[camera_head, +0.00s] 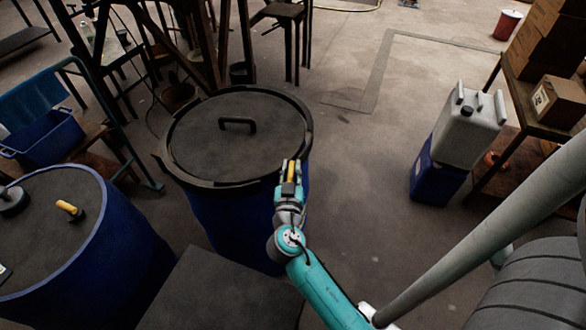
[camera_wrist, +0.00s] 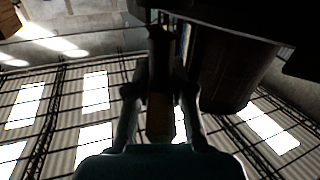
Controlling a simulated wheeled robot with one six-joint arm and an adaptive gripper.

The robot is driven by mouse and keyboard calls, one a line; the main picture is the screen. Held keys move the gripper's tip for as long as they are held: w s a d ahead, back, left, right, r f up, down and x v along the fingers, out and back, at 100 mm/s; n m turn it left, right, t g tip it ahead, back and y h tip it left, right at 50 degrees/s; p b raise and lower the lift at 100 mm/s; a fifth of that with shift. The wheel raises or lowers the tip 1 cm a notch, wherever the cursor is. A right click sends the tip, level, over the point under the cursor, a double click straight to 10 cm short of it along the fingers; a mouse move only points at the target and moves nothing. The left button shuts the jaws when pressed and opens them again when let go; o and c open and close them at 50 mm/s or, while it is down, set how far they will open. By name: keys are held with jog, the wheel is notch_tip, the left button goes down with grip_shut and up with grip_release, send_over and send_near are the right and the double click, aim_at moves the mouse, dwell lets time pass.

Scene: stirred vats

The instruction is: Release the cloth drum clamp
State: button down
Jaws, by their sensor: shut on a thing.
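A blue drum (camera_head: 232,219) stands upright in the middle of the head view. Its dark lid (camera_head: 190,135) has a black handle on top, and a dark clamp ring (camera_head: 185,179) runs around the rim. My gripper (camera_head: 290,170) is at the drum's right front rim, shut on a yellow clamp lever (camera_head: 291,172). In the wrist view my gripper (camera_wrist: 160,95) has its two fingers on either side of the lever (camera_wrist: 160,118), which looks dark orange there. The drum's dark underside of the rim and wall (camera_wrist: 235,65) shows at the upper right. The lever's joint to the ring is hidden.
A grey canister (camera_head: 470,130) sits on a blue one (camera_head: 436,178) at the right, beside a shelf with boxes (camera_head: 557,103). The floor between drum and canisters is clear.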

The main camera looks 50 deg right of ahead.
jog(key=shift+w+a+n+t+y, duration=0.1)
jog(key=shift+n+t+y, duration=1)
jog(key=shift+t+y, duration=0.25)
jog(key=shift+w+a+n+t+y, duration=0.1)
jog(key=shift+n+t+y, duration=0.65)
jog(key=shift+n+y, duration=0.2)
jog(key=c, duration=1)
grip_release()
jog(key=v, duration=1.2)
